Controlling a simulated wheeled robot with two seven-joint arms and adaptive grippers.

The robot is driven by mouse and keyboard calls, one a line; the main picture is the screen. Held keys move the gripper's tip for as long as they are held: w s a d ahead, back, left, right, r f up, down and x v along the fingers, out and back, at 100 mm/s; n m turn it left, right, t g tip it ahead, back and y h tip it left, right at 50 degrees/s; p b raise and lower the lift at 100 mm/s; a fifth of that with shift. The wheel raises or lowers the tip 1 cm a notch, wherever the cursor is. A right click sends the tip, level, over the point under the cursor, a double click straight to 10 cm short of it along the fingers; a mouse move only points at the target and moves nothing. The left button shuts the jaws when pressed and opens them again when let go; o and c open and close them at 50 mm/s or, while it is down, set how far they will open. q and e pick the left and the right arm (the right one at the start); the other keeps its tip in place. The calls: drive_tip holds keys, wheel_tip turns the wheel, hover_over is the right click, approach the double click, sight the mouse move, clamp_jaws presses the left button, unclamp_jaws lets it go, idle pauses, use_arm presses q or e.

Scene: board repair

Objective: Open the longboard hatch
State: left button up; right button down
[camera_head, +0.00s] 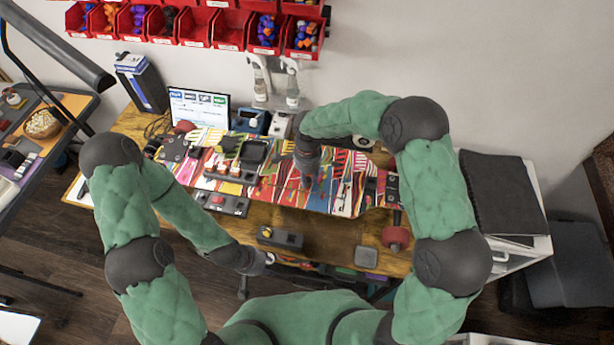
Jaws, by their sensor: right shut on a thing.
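The longboard (335,196) lies across the workbench, its deck covered in a bright multicoloured pattern. My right gripper (306,181) points down onto the middle of the deck and is shut on a small part there, which appears to be the longboard hatch. The gripper covers the part it holds, so I cannot make out the hatch's edges or whether it is raised. My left gripper (268,260) is low at the bench's front edge, apart from the longboard. Its fingers are too small and dark to tell whether they are open.
A dark box with a button (280,238) and a small grey square (367,256) lie on the front of the wooden bench (330,240). A monitor (199,108) and bottles stand behind. Red bins (195,27) hang above.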

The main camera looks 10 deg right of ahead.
drive_tip(key=r+g+p, duration=0.1)
drive_tip(key=w+r+p, duration=0.1)
drive_tip(key=shift+d+r+g+y+p, duration=0.15)
drive_tip(key=shift+g+y+p, duration=0.15)
drive_tip(key=shift+g, duration=0.1)
drive_tip(key=shift+w+r+g, duration=0.2)
drive_tip(key=shift+w+g, duration=0.05)
drive_tip(key=shift+g, duration=0.05)
drive_tip(key=shift+w+d+r+g+y+p, duration=0.25)
drive_tip(key=shift+w+r+g+y+p, duration=0.25)
drive_tip(key=shift+g, duration=0.4)
drive_tip(key=shift+w+d+r+g, duration=0.25)
drive_tip(key=shift+w+r+g, duration=0.55)
drive_tip(key=shift+r+g, duration=0.1)
